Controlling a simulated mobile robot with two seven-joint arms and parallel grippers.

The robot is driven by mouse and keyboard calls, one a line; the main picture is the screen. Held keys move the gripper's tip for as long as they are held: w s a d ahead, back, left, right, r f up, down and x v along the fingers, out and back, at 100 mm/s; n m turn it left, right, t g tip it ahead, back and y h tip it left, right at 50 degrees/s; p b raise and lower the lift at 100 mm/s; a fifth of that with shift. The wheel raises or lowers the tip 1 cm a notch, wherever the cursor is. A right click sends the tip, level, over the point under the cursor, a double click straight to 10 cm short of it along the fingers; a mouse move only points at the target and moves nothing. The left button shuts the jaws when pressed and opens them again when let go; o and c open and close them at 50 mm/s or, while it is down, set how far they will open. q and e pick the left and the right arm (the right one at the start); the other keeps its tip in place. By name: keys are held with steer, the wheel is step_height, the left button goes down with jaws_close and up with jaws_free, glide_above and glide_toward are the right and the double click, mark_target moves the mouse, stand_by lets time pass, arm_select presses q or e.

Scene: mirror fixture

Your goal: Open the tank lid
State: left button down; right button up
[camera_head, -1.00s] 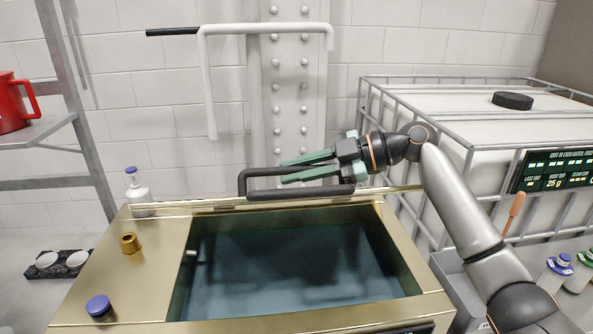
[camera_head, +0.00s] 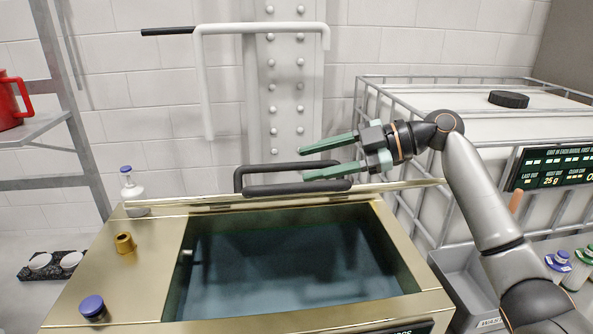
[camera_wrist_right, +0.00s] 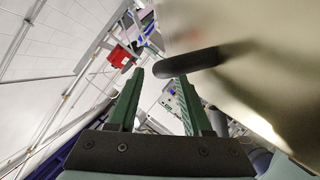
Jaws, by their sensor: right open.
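The brass tank (camera_head: 140,275) stands in front of me with its dark inside showing through the opening. Its lid (camera_head: 400,187) is swung up at the back edge and shows almost edge-on in the head view. The black lid handle (camera_head: 297,189) is a loop behind the opening. In the right wrist view, the handle (camera_wrist_right: 188,62) sticks out from the blurred brass lid (camera_wrist_right: 270,65). My right gripper (camera_head: 302,164) is open and empty, just above and right of the handle; its fingers also show in the wrist view (camera_wrist_right: 160,75). My left gripper is out of view.
A white bent pipe (camera_head: 205,85) hangs on the wall behind the tank. A caged white container (camera_head: 440,105) stands at right, behind my right arm.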

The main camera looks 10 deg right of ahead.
steer(key=b+v, duration=0.1)
steer(key=v, duration=0.7)
